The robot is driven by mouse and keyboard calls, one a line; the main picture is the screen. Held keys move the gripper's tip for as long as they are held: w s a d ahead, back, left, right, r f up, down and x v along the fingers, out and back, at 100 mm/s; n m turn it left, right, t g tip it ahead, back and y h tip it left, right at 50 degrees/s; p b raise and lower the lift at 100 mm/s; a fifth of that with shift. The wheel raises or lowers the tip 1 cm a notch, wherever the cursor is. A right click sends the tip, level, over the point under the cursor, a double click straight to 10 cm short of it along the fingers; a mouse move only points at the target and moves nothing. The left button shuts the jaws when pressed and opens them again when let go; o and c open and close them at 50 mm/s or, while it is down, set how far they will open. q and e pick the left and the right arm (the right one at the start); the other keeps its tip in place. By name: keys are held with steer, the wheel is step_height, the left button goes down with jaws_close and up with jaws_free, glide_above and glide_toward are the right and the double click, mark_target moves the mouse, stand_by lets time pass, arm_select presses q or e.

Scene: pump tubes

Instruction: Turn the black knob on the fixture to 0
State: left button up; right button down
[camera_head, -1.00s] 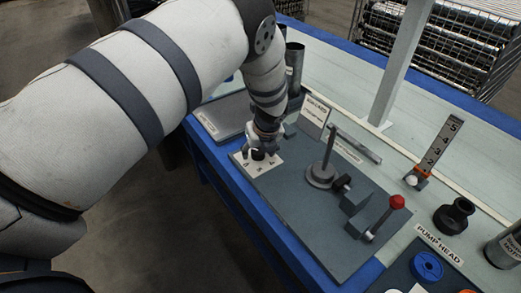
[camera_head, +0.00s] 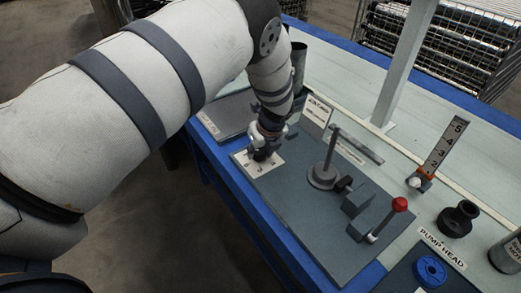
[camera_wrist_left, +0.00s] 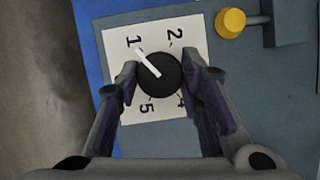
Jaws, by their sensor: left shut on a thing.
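The black knob (camera_wrist_left: 166,80) is round with a white pointer line, on a white dial plate (camera_wrist_left: 118,48) of the grey fixture (camera_head: 287,205). In the left wrist view the pointer slants to the upper left, toward the 1. The labels 1, 2, 4 and 5 show at least in part; no 0 shows, and the left finger covers that side of the plate. My left gripper (camera_wrist_left: 161,78) is shut on the knob, one finger on each side. In the head view, the gripper (camera_head: 262,152) mostly hides the knob. My right gripper is not in view.
A grey post on a round base (camera_head: 323,176) and a red-balled lever (camera_head: 399,204) stand on the fixture, right of the gripper. A yellow knob (camera_wrist_left: 230,22) is near the wrist view's top. A numbered upright scale (camera_head: 446,145) stands farther right.

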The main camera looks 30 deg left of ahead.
arm_select(q)
steer(key=n, duration=0.1)
steer(key=n+g+b, duration=0.1)
steer(key=shift+d+f+n, duration=0.1)
steer(key=shift+f+n, duration=0.2)
steer(key=n+g+b, duration=0.1)
steer(key=n+b, duration=0.1)
steer(key=n, duration=0.1)
steer(key=shift+w, duration=0.15)
steer(key=shift+w+r+n+g+b, duration=0.1)
steer(key=shift+n+g+b, duration=0.55)
steer(key=shift+n, duration=0.6)
steer(key=shift+r+n+g+b, duration=0.1)
steer(key=shift+n+g+b, duration=0.25)
steer(key=shift+n+b, duration=0.7)
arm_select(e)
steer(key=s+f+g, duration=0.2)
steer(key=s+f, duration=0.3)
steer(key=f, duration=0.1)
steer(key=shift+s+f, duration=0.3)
arm_select(q)
steer(key=shift+n, duration=0.3)
steer(key=o, duration=1.2)
steer(key=shift+c, duration=0.2)
steer(key=shift+r, duration=0.1)
steer(key=v, duration=1.2)
